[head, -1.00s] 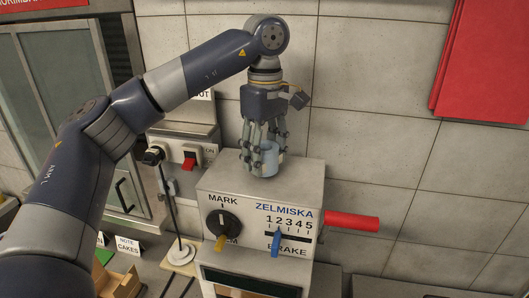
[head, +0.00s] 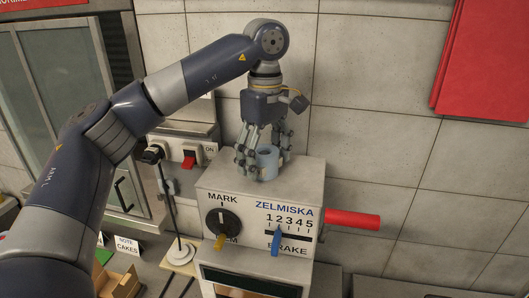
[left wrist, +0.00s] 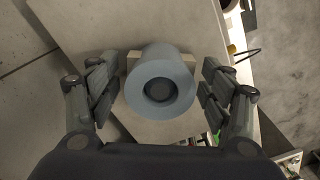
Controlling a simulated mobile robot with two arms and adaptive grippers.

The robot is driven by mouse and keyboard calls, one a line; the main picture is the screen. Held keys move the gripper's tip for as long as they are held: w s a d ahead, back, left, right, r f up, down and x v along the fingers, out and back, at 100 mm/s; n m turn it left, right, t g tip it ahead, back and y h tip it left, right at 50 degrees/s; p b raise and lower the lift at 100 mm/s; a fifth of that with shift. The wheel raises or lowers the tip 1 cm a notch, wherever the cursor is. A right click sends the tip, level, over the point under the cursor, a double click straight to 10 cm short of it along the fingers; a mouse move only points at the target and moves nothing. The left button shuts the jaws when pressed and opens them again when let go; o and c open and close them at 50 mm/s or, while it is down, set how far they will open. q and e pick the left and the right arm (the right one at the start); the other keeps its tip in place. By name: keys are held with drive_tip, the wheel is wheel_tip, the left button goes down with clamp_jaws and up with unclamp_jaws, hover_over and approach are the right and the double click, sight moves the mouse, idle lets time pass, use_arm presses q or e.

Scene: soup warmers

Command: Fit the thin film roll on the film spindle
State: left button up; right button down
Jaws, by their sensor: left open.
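The film roll, a light-blue hollow cylinder (head: 268,160), stands upright on top of the grey ZELMISKA machine (head: 212,185). In the left wrist view the roll (left wrist: 148,84) is seen end-on, with a dark round end inside its hole. This looks like the film spindle (left wrist: 158,90), mostly hidden by the roll. My left gripper (head: 264,148) points down over the roll, open, with its fingers spread on both sides. In the left wrist view gaps show between the roll and the fingers. My right gripper is not in view.
A red cylinder (head: 352,220) sticks out from the machine's right side. The front has a black MARK knob (head: 223,222) and a blue BRAKE lever (head: 276,241). Behind on the left is a box with a red switch (head: 189,162). The tiled wall stands close behind.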

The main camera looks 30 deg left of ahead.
use_arm(q)
wheel_tip(320, 180, up, 12)
idle(0.6)
